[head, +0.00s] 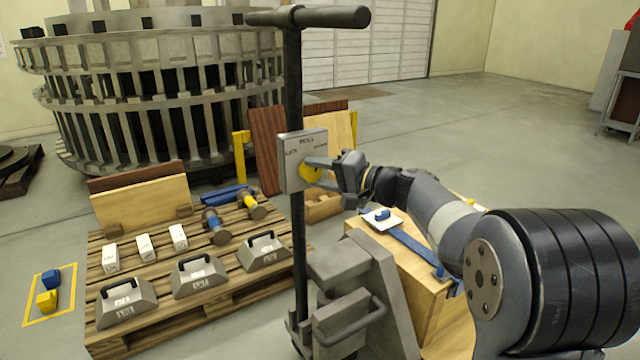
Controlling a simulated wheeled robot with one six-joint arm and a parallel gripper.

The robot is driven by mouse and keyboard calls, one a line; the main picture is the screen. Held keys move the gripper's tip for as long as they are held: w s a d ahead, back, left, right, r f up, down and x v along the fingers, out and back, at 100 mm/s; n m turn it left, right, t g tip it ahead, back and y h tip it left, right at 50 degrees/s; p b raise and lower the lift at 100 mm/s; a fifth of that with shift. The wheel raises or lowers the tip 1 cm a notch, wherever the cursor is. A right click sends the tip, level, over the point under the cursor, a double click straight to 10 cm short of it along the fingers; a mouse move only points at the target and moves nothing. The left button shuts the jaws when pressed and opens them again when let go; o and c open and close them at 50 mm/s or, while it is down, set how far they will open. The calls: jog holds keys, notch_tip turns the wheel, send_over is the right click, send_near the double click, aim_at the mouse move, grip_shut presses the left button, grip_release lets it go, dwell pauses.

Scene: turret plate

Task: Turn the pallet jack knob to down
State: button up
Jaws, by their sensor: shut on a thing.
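The pallet jack (297,85) stands upright in the middle of the head view, with a black T-handle on top. A grey plate (290,172) on its post has lettering; "ROLL" reads at its top, and the smaller words at the sides are hard to read. The yellow knob (308,173) sits on this plate. My gripper (318,164) comes from the right and is shut on the knob, its fingers covering part of it. The knob's exact pointing direction cannot be told.
A wooden pallet (215,288) at left carries handled weights (199,278), white blocks and hammers. A wooden crate (375,243) with a blue tool (410,245) stands below my arm. A large slatted turret ring (160,100) stands behind. Open floor (480,110) lies at the back right.

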jog(key=shift+f+m+t+y+b, duration=0.15)
jog(key=shift+m+y+b, duration=0.2)
jog(key=shift+m+b, duration=0.5)
jog(key=shift+f+m+t+y+b, duration=0.15)
jog(key=shift+m+y+b, duration=0.25)
jog(key=shift+m, duration=0.75)
jog(key=shift+r, duration=0.1)
jog(key=o, duration=1)
jog(key=shift+d, duration=0.15)
jog(key=p+v, duration=0.2)
jog(key=v, duration=0.8)
jog(key=shift+s+d, duration=0.2)
jog(key=shift+s, duration=0.05)
